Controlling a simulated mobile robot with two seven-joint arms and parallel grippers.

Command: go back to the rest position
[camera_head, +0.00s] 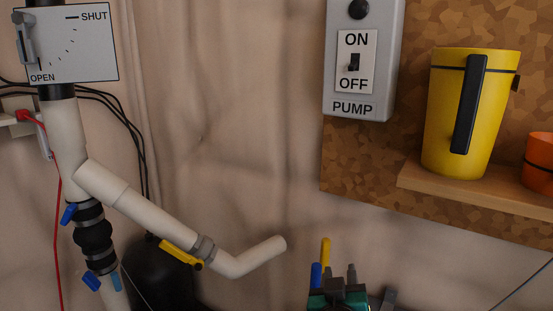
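I cannot make out my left gripper anywhere in the head view. At the bottom edge, right of centre, small dark grey parts (345,290) stand among green, blue and yellow parts. A grey piece (388,298) shows just right of them. Some of this may be my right gripper, but it is cut off by the frame. I cannot tell its fingers apart or see whether it holds anything.
A pump switch box (361,100) hangs on the wall. A yellow pitcher (445,110) and an orange container (540,160) stand on a wooden shelf (470,192). White pipes (130,200) with a SHUT/OPEN plate (85,55) fill the left. A dark tank (155,280) sits below.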

